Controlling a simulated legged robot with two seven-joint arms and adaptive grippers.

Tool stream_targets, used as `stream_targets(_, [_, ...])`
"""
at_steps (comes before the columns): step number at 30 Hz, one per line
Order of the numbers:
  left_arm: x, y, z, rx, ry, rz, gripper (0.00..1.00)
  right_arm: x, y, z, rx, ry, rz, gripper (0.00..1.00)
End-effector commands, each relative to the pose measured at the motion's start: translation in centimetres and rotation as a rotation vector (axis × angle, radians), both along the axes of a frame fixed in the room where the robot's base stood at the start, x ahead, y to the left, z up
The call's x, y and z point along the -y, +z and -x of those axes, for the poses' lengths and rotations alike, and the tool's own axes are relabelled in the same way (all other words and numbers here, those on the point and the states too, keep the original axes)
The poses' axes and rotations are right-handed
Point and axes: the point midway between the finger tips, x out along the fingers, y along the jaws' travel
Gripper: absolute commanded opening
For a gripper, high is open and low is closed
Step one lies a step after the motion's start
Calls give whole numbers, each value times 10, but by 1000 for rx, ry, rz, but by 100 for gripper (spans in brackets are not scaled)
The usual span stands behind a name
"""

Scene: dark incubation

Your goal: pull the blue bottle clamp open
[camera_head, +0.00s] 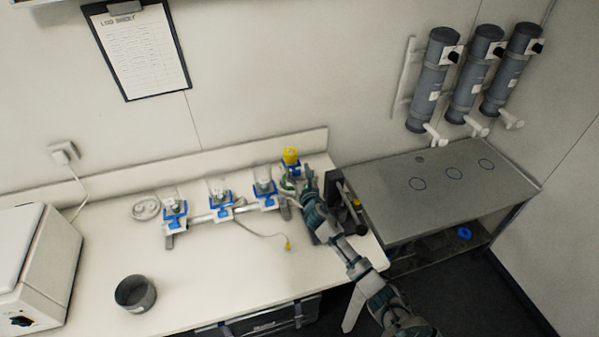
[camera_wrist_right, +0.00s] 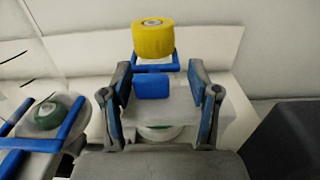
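A rack with several blue clamps (camera_head: 220,199) stands on the white bench in the head view. At its right end is a bottle with a yellow cap (camera_head: 290,156). In the right wrist view the yellow cap (camera_wrist_right: 153,38) rises behind a blue clamp frame (camera_wrist_right: 165,67). The clamp's blue front tab (camera_wrist_right: 152,87) lies between the fingers of my right gripper (camera_wrist_right: 158,90). The fingers are spread, with a gap on each side of the tab. In the head view my right gripper (camera_head: 299,189) partly hides this clamp. My left gripper is not in view.
More clamps with clear vessels stand left of it; a neighbouring blue clamp (camera_wrist_right: 68,125) is near my left-hand finger. A cable (camera_head: 265,235) and a dark round container (camera_head: 135,293) lie on the bench. A grey metal table (camera_head: 450,210) stands right. The bench's front middle is clear.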

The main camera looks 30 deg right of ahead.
Motion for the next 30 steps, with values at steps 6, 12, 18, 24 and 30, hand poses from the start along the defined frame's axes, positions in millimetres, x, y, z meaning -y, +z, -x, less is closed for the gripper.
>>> stream_targets(6, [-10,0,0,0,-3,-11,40,2,-1,0,0,2,-4,60])
stream_targets(12, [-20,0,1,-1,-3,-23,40,7,-3,0,0,3,-10,19])
stream_targets(18, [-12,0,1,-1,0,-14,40,6,-4,-1,-2,2,-9,0])
stream_targets(24, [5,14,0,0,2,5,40,2,-3,19,-9,-2,-3,0])
stream_targets(30, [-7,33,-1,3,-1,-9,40,-8,-4,58,-11,0,-6,0])
